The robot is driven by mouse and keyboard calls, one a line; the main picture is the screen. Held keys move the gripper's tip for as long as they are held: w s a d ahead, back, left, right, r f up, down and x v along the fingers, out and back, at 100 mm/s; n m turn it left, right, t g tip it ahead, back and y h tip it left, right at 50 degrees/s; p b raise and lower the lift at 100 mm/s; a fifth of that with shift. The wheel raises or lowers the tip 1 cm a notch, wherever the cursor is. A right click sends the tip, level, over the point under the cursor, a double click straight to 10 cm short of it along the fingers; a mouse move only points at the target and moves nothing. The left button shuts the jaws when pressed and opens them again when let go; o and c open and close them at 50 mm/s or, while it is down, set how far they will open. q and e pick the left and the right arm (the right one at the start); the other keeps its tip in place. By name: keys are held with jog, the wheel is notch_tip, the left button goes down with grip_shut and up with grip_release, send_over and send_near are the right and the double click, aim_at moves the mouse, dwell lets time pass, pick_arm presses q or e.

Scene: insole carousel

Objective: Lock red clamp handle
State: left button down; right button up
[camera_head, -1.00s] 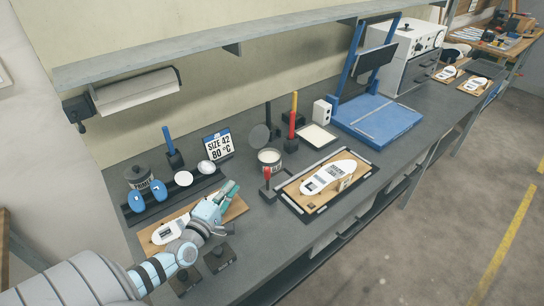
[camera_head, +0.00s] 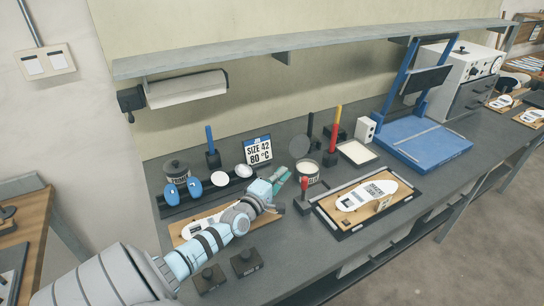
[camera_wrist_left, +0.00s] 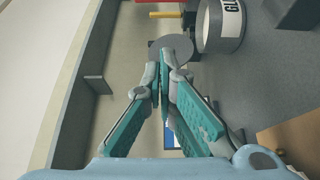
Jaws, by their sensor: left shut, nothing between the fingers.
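The red clamp handle (camera_head: 304,187) stands upright in the head view, at the left end of a dark-framed fixture (camera_head: 322,222). The fixture holds a wooden board with a white insole (camera_head: 366,195). My left gripper (camera_head: 283,174) is shut and empty, with its teal fingers just left of the handle and apart from it. In the left wrist view the shut fingertips (camera_wrist_left: 165,68) appear in front of a grey disc (camera_wrist_left: 178,44). I cannot make out the red handle there. My right gripper is not in view.
A glue jar (camera_head: 307,171) stands behind the handle, with a grey disc (camera_head: 299,147) behind it. A size sign (camera_head: 258,149) and blue pads (camera_head: 182,189) are to the left. Two dark blocks (camera_head: 246,262) lie at the front. A shelf (camera_head: 330,47) overhangs the bench.

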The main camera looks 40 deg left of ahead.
pick_arm(q)
jog(key=d+p, duration=0.2)
jog(key=d, duration=0.2)
jog(key=shift+w+p, duration=0.15)
jog(key=shift+p, duration=0.2)
jog(key=shift+f, duration=0.1)
